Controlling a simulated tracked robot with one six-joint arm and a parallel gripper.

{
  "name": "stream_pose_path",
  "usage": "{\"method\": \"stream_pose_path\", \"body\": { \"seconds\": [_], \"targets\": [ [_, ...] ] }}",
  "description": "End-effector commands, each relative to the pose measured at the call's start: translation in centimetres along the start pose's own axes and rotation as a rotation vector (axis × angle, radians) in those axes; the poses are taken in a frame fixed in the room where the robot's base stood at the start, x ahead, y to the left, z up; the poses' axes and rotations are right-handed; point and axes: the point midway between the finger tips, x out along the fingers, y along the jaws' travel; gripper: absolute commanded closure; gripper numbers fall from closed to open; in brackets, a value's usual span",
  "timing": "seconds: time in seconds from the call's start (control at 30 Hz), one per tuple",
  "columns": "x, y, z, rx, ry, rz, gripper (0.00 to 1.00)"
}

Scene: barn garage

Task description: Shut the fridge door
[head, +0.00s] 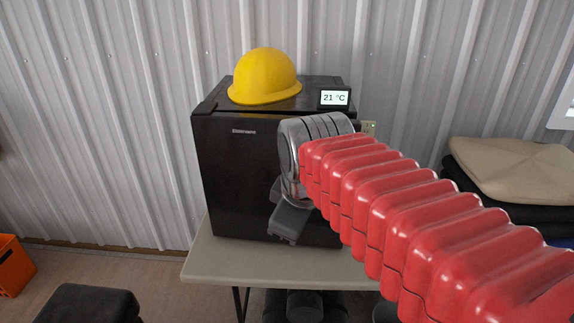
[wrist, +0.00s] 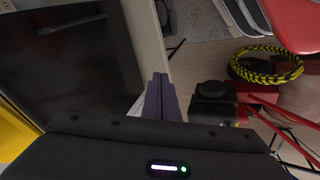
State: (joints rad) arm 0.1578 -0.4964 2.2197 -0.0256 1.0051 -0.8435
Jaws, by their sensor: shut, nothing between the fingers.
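A black mini fridge (head: 235,180) stands on a table, its front facing me. In the head view its front looks flush with the body and I see no gap, but my arm hides the right part, so I cannot tell if the door is fully shut. In the wrist view the fridge's dark panel (wrist: 65,65) fills the left side. My gripper (head: 287,226) is in front of the lower right part of the fridge front. Its fingers (wrist: 160,98) are shut and empty, beside the panel; I cannot tell if they touch it.
A yellow hard hat (head: 265,76) and a small temperature display (head: 335,98) sit on the fridge. The table (head: 215,262) has bare room at its front left. A dark seat (head: 88,304) and an orange box (head: 14,268) are at left. A beige cushion (head: 515,168) lies at right.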

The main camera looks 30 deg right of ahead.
Motion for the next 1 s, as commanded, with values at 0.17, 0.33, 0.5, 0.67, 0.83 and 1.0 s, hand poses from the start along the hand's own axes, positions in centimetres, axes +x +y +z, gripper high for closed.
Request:
{"method": "stream_pose_path", "body": {
  "seconds": [0.17, 0.33, 0.5, 0.67, 0.83, 1.0],
  "targets": [
    [0.3, -3.6, 0.4, 0.225, 0.042, -0.005, 1.0],
    [0.8, -6.7, 1.1, 0.449, 0.078, -0.019, 1.0],
    [1.4, -9.0, 1.8, 0.628, 0.103, -0.039, 1.0],
    [1.7, -9.9, 2.1, 0.707, 0.112, -0.049, 1.0],
    [1.7, -10.0, 2.1, 0.718, 0.113, -0.051, 1.0],
    [1.7, -10.0, 2.1, 0.717, 0.112, -0.05, 1.0]
  ]
}}
